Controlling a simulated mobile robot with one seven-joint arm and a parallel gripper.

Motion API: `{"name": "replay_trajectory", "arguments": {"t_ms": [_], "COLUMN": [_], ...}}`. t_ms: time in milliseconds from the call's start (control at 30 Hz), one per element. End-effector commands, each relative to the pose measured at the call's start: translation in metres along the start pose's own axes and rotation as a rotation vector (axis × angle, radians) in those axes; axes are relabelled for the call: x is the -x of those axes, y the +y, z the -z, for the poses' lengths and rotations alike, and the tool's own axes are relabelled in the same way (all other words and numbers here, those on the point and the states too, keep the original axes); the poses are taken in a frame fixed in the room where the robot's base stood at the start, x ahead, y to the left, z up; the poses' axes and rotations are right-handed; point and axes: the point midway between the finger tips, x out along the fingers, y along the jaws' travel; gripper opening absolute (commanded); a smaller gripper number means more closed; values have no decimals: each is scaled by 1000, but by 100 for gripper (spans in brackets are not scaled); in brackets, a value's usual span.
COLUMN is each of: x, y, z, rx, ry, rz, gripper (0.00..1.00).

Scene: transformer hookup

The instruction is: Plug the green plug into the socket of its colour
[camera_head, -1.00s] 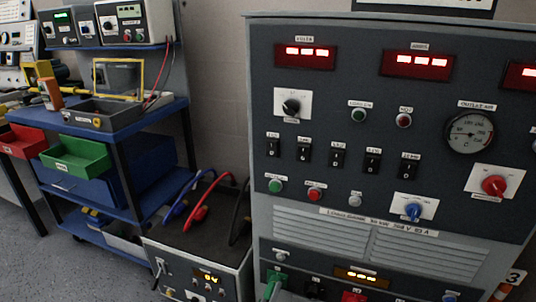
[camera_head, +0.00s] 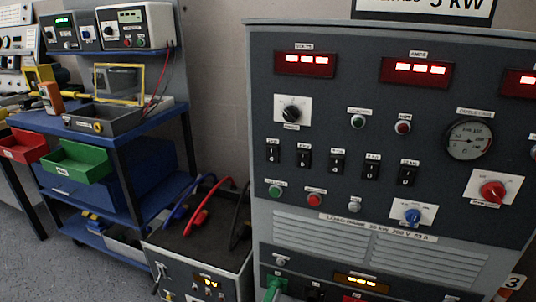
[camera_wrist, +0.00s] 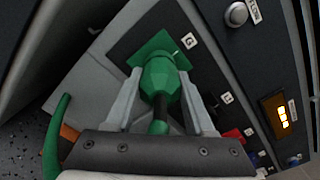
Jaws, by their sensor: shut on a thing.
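In the wrist view, my gripper (camera_wrist: 160,77) is shut on the green plug (camera_wrist: 162,86), with a grey finger on each side of it. The plug's front end overlaps the green socket plate (camera_wrist: 187,46) beside the "G" label. I cannot tell how far the plug sits in the socket. A green cable (camera_wrist: 52,140) curves at the lower left. In the head view, only a green part (camera_head: 275,286) shows at the bottom of the panel, and I cannot tell there which part is plug or socket.
The grey load panel (camera_head: 300,225) carries switches, knobs and lit displays. A red socket (camera_wrist: 233,135) is along the same row in the wrist view. A box with red and blue cables (camera_head: 190,245) stands to the left. A blue shelf cart (camera_head: 130,128) is farther left.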

Motion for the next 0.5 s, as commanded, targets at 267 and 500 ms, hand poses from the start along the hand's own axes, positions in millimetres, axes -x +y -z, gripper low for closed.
{"name": "replay_trajectory", "arguments": {"t_ms": [267,500], "x": [0,0], "y": [-1,0], "z": [-1,0], "rx": [-297,-366], "ry": [0,0], "rz": [1,1], "gripper": [0,0]}}
